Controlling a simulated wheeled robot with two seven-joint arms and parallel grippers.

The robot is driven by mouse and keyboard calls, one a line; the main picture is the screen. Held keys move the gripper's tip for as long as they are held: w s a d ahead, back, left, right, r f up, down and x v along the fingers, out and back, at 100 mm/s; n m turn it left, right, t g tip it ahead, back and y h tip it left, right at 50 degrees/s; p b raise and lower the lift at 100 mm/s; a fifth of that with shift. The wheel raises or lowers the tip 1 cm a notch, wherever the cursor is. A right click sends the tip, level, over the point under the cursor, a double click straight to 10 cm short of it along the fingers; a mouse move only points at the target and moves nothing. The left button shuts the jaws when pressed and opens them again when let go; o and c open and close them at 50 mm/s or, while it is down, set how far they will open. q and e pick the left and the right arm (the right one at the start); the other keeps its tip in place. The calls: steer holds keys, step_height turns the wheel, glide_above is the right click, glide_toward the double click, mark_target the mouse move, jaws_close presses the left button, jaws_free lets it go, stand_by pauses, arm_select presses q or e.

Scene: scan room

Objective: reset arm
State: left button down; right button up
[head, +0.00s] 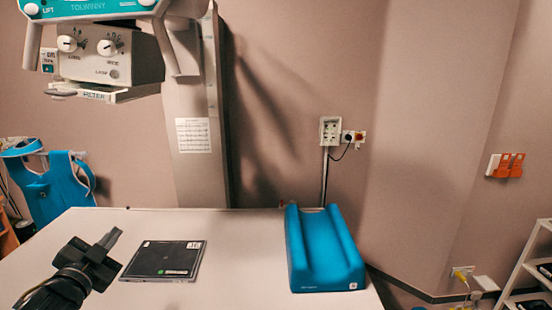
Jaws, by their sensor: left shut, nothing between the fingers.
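My left gripper (108,243) shows at the lower left of the head view, over the left part of the white table (230,255). It is shut and holds nothing. A flat black cassette plate (163,261) lies on the table just right of the gripper, apart from it. A blue grooved cushion (325,250) lies on the right part of the table. My right gripper is not in view.
An X-ray tube head (108,55) hangs at the upper left, in front of a metal column (190,120). A blue apron (58,190) hangs behind the table at left. A white shelf (530,265) stands at far right. The table between plate and cushion is clear.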

arm_select(q)
steer(key=s+d+f+n+g, duration=0.1)
steer(key=s+d+f+g, duration=0.2)
steer(key=f, duration=0.5)
steer(key=s+d+f+n+g+y, duration=0.1)
steer(key=s+f+n+g, duration=0.1)
steer(key=s+f, duration=0.5)
steer(key=s+d+f+n+g, duration=0.1)
steer(key=s+d+f+g, duration=0.15)
steer(key=f, duration=0.65)
steer(key=s+d+f+n+g, duration=0.1)
steer(key=s+d+f+g, duration=0.1)
steer(key=s+f, duration=0.3)
steer(key=s+d+f+n+g+h, duration=0.1)
steer(key=s+d+f+g, duration=0.15)
steer(key=s, duration=0.55)
steer(key=s+d+f+g, duration=0.1)
steer(key=s+f+g, duration=0.2)
steer(key=s, duration=0.3)
step_height(320, 180, down, 24)
steer(key=g+b, duration=0.1)
steer(key=s+a+f+g, duration=0.1)
steer(key=s+a+f, duration=0.1)
steer(key=s+f, duration=1.6)
steer(key=shift+a+f+b, duration=0.25)
steer(key=shift+f+b, duration=0.2)
steer(key=shift+f, duration=0.45)
